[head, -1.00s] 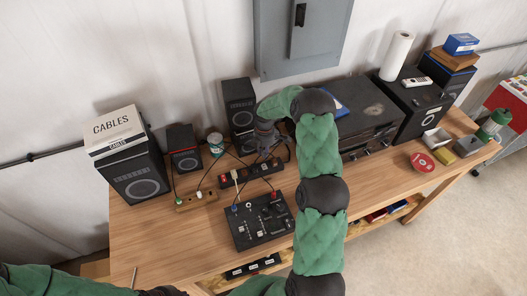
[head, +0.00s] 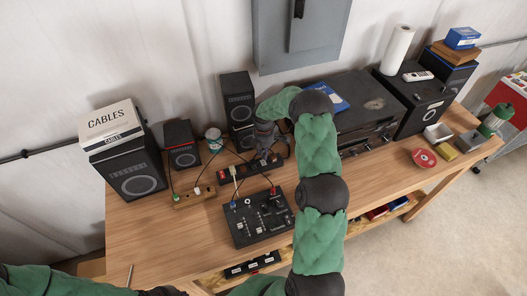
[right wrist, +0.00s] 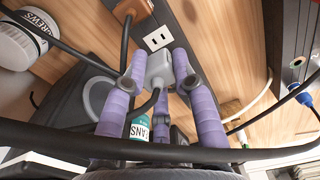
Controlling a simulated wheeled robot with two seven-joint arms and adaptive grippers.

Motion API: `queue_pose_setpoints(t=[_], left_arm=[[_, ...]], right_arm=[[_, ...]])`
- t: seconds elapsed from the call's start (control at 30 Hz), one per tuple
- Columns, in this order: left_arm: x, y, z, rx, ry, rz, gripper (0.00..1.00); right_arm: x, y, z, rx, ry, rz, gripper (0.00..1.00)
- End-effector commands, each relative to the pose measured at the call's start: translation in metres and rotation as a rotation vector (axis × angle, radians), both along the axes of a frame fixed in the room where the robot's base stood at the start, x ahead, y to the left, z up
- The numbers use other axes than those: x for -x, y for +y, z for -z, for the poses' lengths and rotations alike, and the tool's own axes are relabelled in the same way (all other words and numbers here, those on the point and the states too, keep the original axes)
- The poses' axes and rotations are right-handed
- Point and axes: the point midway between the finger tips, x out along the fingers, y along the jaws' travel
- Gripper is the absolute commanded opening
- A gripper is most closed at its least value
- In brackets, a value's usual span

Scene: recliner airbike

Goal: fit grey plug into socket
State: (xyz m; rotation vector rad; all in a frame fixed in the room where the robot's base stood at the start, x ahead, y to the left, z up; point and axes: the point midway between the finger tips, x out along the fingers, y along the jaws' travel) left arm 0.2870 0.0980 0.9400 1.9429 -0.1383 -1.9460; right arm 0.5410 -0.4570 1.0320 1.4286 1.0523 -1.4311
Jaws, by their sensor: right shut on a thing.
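The grey plug (right wrist: 159,68) is between the purple fingers of my right gripper (right wrist: 158,76), with its dark cable trailing back toward the camera. The white-faced socket (right wrist: 157,38), with two slots, is on a black power strip just beyond the plug. A small gap seems to show between the plug's front and the socket face. In the head view my right gripper (head: 265,152) hangs over the right part of the black power strip (head: 238,170). There the plug is hidden or too small to tell. My left gripper is out of view.
A brown plug (right wrist: 133,10) sits beside the socket in the wrist view. A wooden strip (head: 196,197) with cables lies left of the power strip, and a black mixer (head: 262,217) in front. Speakers (head: 238,100) stand behind. The table's left front is clear.

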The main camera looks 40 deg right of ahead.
Motion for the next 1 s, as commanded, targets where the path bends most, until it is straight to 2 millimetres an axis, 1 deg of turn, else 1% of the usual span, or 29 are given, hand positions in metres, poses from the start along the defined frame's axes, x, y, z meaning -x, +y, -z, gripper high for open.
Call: queue_pose_setpoints(t=[0.03,0.1,0.3,1.0], left_arm=[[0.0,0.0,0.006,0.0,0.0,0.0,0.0],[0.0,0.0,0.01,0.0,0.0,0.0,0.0],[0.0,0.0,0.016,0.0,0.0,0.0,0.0],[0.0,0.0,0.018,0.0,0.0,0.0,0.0]], right_arm=[[0.0,0.0,0.007,0.0,0.0,0.0,0.0],[0.0,0.0,0.013,0.0,0.0,0.0,0.0],[0.0,0.0,0.022,0.0,0.0,0.0,0.0],[0.0,0.0,0.023,0.0,0.0,0.0,0.0]])
